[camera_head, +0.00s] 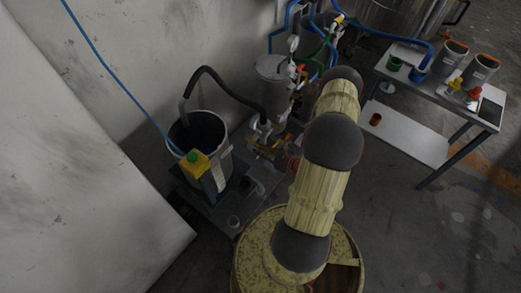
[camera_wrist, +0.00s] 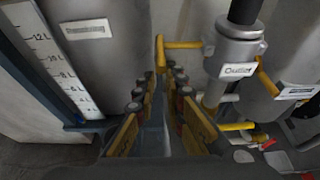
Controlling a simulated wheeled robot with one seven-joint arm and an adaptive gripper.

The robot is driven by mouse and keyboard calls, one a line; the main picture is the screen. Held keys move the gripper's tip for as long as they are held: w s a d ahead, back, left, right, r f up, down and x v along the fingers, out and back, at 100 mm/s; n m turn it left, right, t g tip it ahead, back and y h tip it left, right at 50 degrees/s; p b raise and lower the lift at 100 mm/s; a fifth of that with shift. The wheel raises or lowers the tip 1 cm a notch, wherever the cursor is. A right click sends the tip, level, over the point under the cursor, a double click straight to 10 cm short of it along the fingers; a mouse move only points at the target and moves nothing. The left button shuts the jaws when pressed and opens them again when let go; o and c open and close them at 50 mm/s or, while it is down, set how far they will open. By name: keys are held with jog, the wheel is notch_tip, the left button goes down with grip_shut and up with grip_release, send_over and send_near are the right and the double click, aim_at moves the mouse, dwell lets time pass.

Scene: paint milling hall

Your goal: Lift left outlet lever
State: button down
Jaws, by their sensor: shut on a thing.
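A yellow lever (camera_wrist: 182,45) runs leftward from a grey fitting with a label that seems to read "Outlet" (camera_wrist: 237,69) in the wrist view. Its left end bends down between my fingertips. My gripper (camera_wrist: 165,76) reaches up to it with one finger on each side and is shut on this end. The exact contact is partly hidden by the finger pads. In the head view my arm covers much of the fittings, and my gripper cannot be made out clearly there.
A grey vessel with a litre scale (camera_wrist: 60,60) stands close at left. Another labelled fitting (camera_wrist: 297,91) and a yellow lever (camera_wrist: 268,77) are at right. A bucket with a black hose (camera_head: 205,135) and a side table (camera_head: 440,90) flank my arm.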

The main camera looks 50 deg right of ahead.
jog(key=shift+a, duration=0.45)
jog(key=shift+s+a+f, duration=0.1)
jog(key=shift+a+f, duration=0.15)
jog(key=shift+f, duration=0.05)
dwell(0.3)
jog(key=s+d, duration=0.1)
jog(key=s, duration=0.7)
jog(key=shift+s+d, duration=0.25)
jog(key=shift+s, duration=0.15)
jog(key=shift+r, duration=0.1)
dwell(0.5)
